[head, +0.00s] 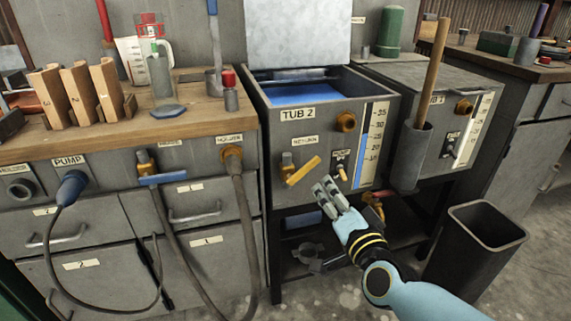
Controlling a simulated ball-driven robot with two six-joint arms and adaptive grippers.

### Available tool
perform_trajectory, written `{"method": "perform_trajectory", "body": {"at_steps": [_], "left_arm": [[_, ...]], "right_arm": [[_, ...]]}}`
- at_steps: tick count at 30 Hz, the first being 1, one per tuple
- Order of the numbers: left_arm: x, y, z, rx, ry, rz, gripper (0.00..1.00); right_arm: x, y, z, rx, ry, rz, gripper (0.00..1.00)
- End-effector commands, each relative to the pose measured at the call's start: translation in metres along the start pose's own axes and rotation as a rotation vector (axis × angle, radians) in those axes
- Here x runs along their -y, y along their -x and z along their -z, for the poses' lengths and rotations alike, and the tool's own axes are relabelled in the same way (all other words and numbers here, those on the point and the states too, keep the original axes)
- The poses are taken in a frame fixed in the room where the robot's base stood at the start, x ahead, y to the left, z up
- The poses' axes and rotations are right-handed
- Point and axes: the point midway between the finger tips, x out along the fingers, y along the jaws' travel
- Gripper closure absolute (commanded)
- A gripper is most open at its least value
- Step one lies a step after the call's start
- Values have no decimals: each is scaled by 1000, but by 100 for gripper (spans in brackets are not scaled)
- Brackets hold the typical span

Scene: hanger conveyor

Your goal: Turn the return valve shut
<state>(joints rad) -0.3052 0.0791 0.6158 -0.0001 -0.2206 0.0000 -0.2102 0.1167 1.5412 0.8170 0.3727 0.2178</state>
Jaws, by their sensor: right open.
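The return valve has a yellow lever handle (303,171) on the front of the tub marked TUB 2 (385,107), under a label that seems to read RETURN. The handle slants, with its right end higher, beside a brass fitting (287,160). My right gripper (325,188) is open and empty, just below and right of the handle. Its fingers point up toward the tub's front panel, and it appears apart from the handle. My left gripper is not in view.
A small switch (341,173) sits right of the handle, close to my right fingers. A brass outlet (345,121) is above it. A grey holder (411,155) with a wooden-handled tool hangs at right. A dark bin (487,228) stands on the floor. Hoses (246,230) hang at left.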

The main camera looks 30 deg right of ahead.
Motion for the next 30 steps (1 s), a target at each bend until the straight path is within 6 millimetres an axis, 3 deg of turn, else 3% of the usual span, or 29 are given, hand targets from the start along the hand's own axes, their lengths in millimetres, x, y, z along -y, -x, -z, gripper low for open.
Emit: {"method": "perform_trajectory", "body": {"at_steps": [5,18,24,30], "left_arm": [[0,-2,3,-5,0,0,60],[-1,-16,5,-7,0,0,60],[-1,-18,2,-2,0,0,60],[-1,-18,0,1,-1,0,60]], "right_arm": [[8,-20,5,-10,0,17,60],[7,-100,4,-7,2,15,60],[8,-113,4,-6,3,14,60],[8,-114,4,-6,3,14,60]]}}
